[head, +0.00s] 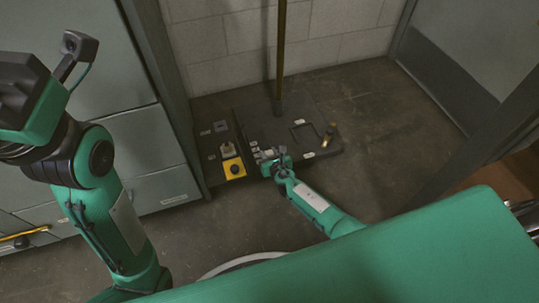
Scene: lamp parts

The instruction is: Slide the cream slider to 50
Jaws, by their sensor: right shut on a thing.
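A dark panel (312,113) lies low at the foot of the wall, with small controls and pale labels on it. My right gripper (268,158) is at the panel's front middle, shut on a small pale part that looks like the cream slider; the jaws mostly hide it. Its scale marks are too small to read, so I cannot tell its setting. My left arm stands at the left of the view, away from the panel; its fingertips do not show.
A yellow box with a black knob (234,169) sits just left of my right gripper. A pale switch-like part (228,149) is behind it. A brown pole (281,50) rises from the panel's back. Grey drawers (150,150) stand at left. Floor at right is clear.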

